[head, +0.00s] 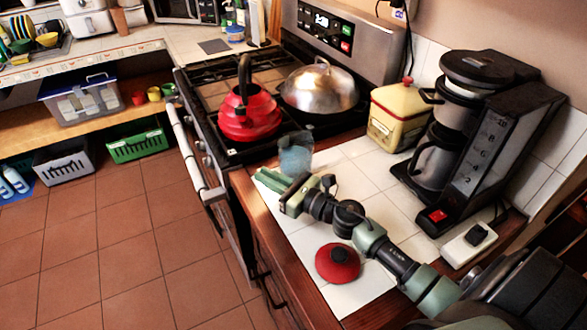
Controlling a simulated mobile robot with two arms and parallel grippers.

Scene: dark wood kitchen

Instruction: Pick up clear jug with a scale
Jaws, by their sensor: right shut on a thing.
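The clear jug (296,153), bluish and see-through, is at the stove-side end of the white tiled counter, beside the stove. No scale marks can be made out on it at this size. My right arm reaches in from the lower right over the counter. My right gripper (282,185) is at the near side of the jug and is shut on it; the gripper hides the jug's lower part. I cannot tell whether the jug touches the counter. My left gripper is not in view.
A red kettle (247,113) and a domed metal lid (320,86) are on the stove. A yellow canister (399,114) and a black coffee maker (480,125) stand behind my right arm. A red lid (338,263) lies in front of it.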

